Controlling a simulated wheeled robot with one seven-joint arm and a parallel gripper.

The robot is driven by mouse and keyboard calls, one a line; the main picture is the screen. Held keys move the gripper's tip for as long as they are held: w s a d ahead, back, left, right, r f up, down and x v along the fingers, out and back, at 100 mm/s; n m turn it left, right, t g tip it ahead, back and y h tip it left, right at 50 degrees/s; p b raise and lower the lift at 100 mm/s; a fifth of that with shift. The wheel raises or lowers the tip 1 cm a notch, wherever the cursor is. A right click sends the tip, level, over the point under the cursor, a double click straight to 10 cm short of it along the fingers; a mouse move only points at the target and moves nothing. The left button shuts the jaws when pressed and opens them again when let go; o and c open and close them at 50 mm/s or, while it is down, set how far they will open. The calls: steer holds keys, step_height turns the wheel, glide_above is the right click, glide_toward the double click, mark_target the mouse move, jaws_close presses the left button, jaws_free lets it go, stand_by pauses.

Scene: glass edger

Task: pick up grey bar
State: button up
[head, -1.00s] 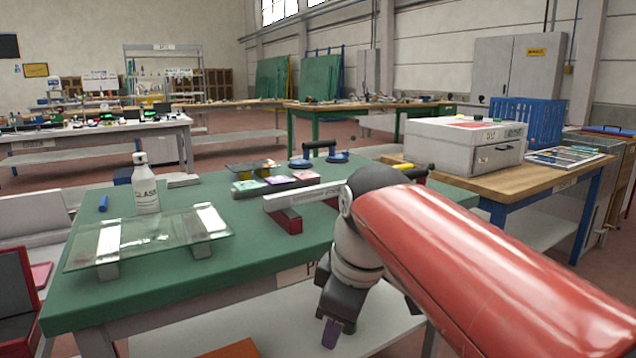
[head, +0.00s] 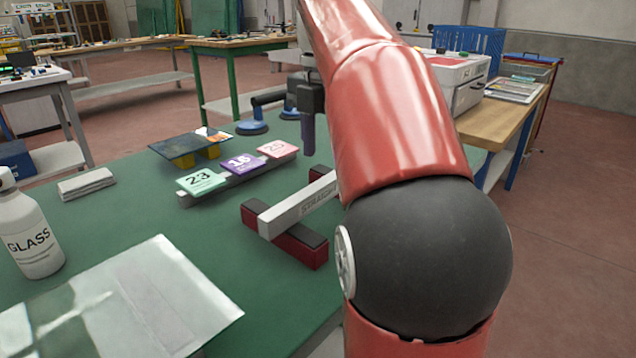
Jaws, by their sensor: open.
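A light grey bar (head: 290,213) with dark lettering on its side lies across red blocks with dark tops (head: 285,238) on the green table. Its right end is hidden behind my red arm. My gripper (head: 308,138) hangs beyond the bar in the picture, fingers down, above the far part of the table. It appears apart from the bar. One dark purple finger shows clearly; the rest is partly hidden by my arm. The gripper is open, and I see nothing held in it.
Numbered cards (head: 240,163) on a rack stand left of the bar. A blue suction lifter (head: 252,127) is behind. Bare green tabletop (head: 190,225) lies between.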

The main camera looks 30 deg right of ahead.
mark_target(325, 180)
step_height(325, 180, down, 7)
steer(key=shift+s+r+b, duration=0.1)
steer(key=shift+r+b, duration=0.1)
steer(key=shift+b, duration=0.7)
steer(key=shift+c, duration=0.2)
steer(key=shift+r, duration=0.1)
jaws_close()
